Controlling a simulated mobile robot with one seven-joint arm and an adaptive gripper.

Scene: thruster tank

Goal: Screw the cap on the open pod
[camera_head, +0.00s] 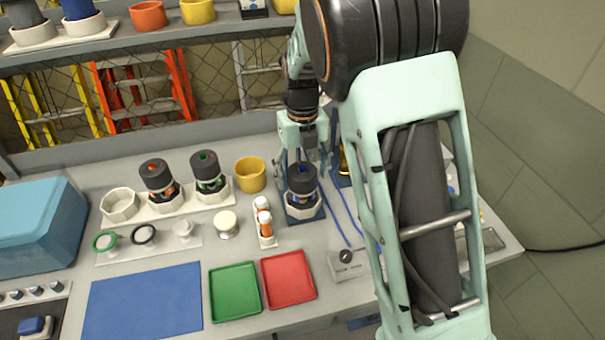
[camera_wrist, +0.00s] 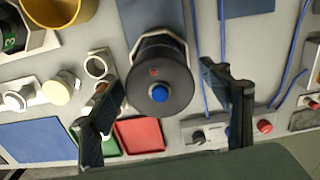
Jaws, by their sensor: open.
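A dark cylindrical pod (camera_head: 302,182) with a black top stands upright in a pale holder on a blue base. In the wrist view its round black top (camera_wrist: 162,75) shows a blue centre and a small red mark. I cannot tell whether this top is a separate cap. My gripper (camera_head: 303,148) is above the pod, pointing down. In the wrist view its open fingers (camera_wrist: 165,88) lie left and right of the black top, with gaps on both sides. Two more black-topped pods, one red-marked (camera_head: 156,174) and one green-marked (camera_head: 207,165), stand in a white rack.
The rack's left octagonal socket (camera_head: 121,203) is empty. A yellow cup (camera_head: 250,175), a cream knob-like piece (camera_head: 227,225) and orange-and-white cylinders (camera_head: 265,220) stand nearby. Green (camera_head: 235,291) and red (camera_head: 289,279) trays lie in front, beside a bare blue mat (camera_head: 144,307). Blue cables (camera_head: 341,216) run right of the pod.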

